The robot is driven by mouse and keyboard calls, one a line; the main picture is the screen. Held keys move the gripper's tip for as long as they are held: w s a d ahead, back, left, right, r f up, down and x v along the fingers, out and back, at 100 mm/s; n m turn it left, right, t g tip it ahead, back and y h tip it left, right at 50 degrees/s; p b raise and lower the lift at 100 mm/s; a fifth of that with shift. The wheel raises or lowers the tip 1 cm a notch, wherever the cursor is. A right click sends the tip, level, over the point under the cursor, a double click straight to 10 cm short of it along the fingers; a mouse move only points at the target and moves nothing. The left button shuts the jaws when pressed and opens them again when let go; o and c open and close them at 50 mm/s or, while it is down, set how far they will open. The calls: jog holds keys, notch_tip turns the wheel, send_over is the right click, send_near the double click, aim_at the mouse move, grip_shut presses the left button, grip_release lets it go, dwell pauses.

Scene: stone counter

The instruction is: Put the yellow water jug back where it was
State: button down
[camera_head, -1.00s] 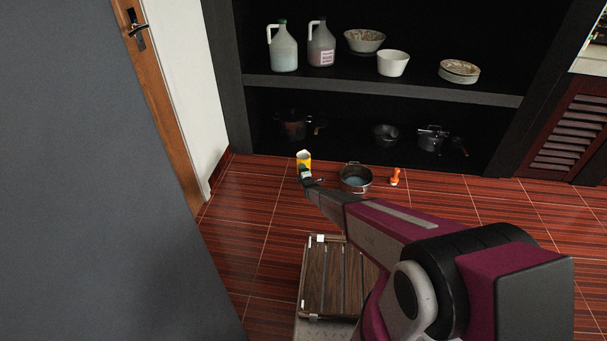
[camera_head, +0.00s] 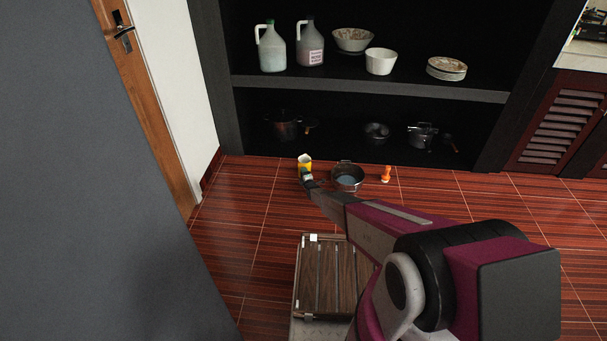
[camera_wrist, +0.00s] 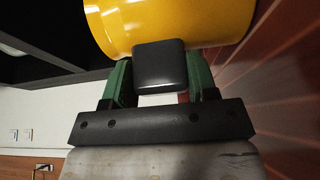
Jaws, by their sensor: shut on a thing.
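The yellow water jug (camera_head: 304,163) is small in the head view, low in front of the dark shelf unit and left of a metal pot. In the wrist view the yellow jug (camera_wrist: 170,22) fills the top, lying across the picture, with only part of its body showing. My gripper (camera_head: 307,180) reaches it from the near side. In the wrist view my gripper (camera_wrist: 160,68) is shut on the jug, its green-sided fingers meeting a dark block against the yellow surface. What the fingers pinch is partly hidden.
A metal pot (camera_head: 347,178) and an orange object (camera_head: 386,174) stand on the red tiled floor (camera_head: 430,200). The shelf unit (camera_head: 370,88) holds two plastic jugs (camera_head: 272,50), bowls, plates and pots. A grey panel (camera_head: 80,190) blocks the left. A wooden slatted piece (camera_head: 322,280) is below my arm.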

dwell(0.3)
jog(key=shift+c, duration=2.1)
grip_release()
jog(key=shift+f, duration=0.15)
